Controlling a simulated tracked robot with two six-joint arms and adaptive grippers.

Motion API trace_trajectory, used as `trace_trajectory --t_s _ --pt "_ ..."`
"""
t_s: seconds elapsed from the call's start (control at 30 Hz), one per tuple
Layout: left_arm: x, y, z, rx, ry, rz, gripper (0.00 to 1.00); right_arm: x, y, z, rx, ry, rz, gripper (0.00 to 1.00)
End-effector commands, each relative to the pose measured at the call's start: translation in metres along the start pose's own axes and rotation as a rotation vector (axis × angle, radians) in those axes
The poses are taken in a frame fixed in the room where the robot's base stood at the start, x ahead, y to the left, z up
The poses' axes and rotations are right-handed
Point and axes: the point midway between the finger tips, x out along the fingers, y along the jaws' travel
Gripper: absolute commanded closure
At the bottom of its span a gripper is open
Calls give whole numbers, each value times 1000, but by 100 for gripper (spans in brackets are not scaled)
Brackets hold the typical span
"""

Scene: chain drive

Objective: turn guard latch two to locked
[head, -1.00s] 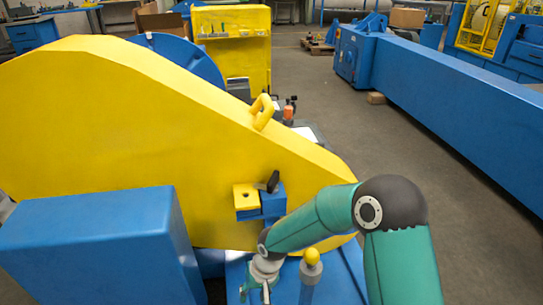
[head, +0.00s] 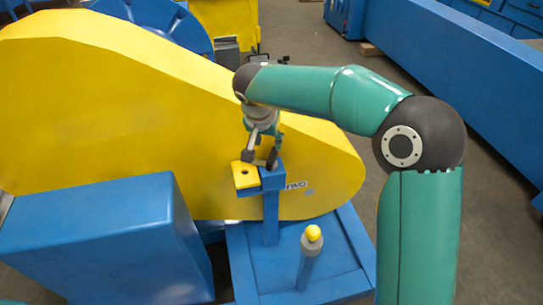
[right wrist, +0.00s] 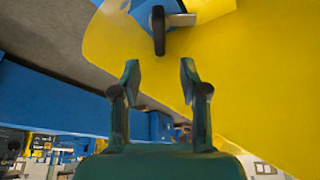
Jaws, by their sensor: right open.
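Guard latch two has a dark handle (head: 271,161) on a blue bracket (head: 270,179) with a yellow plate (head: 245,176), in front of the yellow guard (head: 110,110). A "TWO" label (head: 297,185) is beside it. My right gripper (head: 260,157) is right at the latch from above and partly hides the handle. In the right wrist view, the right gripper (right wrist: 159,76) is open and empty. The black handle (right wrist: 158,31) lies just beyond the fingertips, roughly centred between them, with a grey metal piece beside it. My left gripper is out of view.
A post with a yellow knob (head: 313,236) stands on the blue base (head: 345,260) in front of the latch. A large blue box (head: 95,240) is at the left. A long blue beam (head: 455,70) runs along the right, with grey floor between.

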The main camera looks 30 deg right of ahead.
Motion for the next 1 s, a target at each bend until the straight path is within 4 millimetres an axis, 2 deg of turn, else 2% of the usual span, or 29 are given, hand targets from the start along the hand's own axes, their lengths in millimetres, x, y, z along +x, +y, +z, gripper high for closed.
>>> trace_trajectory --t_s 0.03,0.2,0.43,0.6,0.9,1.0 --pt "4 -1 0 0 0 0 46 15 1 1 0 -3 3 56" --pt "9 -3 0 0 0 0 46 52 2 2 0 -4 3 56" --pt "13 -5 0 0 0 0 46 86 1 1 1 -3 1 56" --pt "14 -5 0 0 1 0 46 96 1 0 1 -1 0 56" --pt "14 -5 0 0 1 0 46 98 1 0 1 -1 0 56" --pt "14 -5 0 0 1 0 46 97 1 0 1 -1 0 73"
